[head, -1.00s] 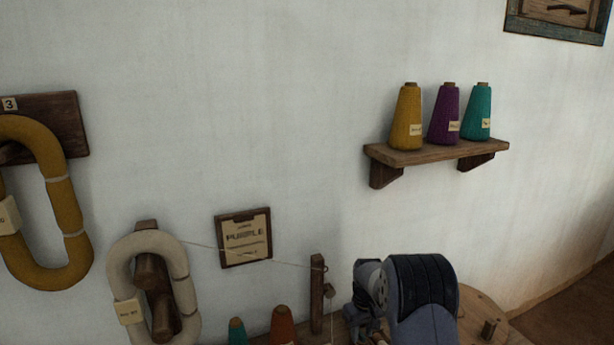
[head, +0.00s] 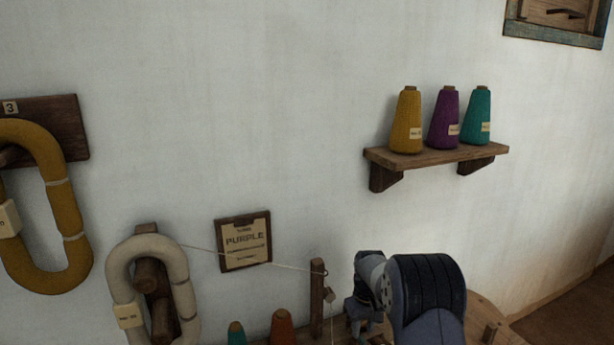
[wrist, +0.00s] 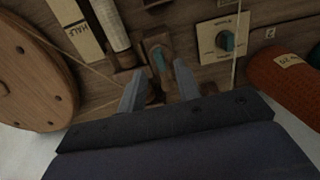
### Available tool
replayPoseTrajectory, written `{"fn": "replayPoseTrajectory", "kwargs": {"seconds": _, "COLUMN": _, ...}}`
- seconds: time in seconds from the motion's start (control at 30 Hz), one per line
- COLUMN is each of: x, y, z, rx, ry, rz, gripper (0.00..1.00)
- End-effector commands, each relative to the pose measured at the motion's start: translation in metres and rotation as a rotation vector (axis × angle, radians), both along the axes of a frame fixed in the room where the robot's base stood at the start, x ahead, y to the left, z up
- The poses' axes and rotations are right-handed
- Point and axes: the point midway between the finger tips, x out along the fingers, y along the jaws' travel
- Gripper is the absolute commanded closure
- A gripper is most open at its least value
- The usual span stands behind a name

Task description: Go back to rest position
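A thread runs from the white skein (head: 118,275) to a post (head: 317,295). A shelf (head: 435,156) holds three yarn cones above my arm.

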Motion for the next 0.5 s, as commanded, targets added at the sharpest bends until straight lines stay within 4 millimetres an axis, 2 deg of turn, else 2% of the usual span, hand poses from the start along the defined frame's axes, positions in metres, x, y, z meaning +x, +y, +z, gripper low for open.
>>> {"fn": "replayPoseTrajectory", "kwargs": {"seconds": 0.03, "x": -0.001, "y": 0.0, "z": -0.012, "rx": 0.0, "ry": 0.004, "rz": 0.0, "gripper": 0.68}}
{"fn": "replayPoseTrajectory", "kwargs": {"seconds": 0.17, "x": -0.001, "y": 0.0, "z": -0.038, "rx": 0.0, "ry": 0.005, "rz": 0.0, "gripper": 0.68}}
{"fn": "replayPoseTrajectory", "kwargs": {"seconds": 0.5, "x": 0.0, "y": 0.0, "z": -0.034, "rx": 0.0, "ry": 0.0, "rz": -0.274, "gripper": 0.68}}
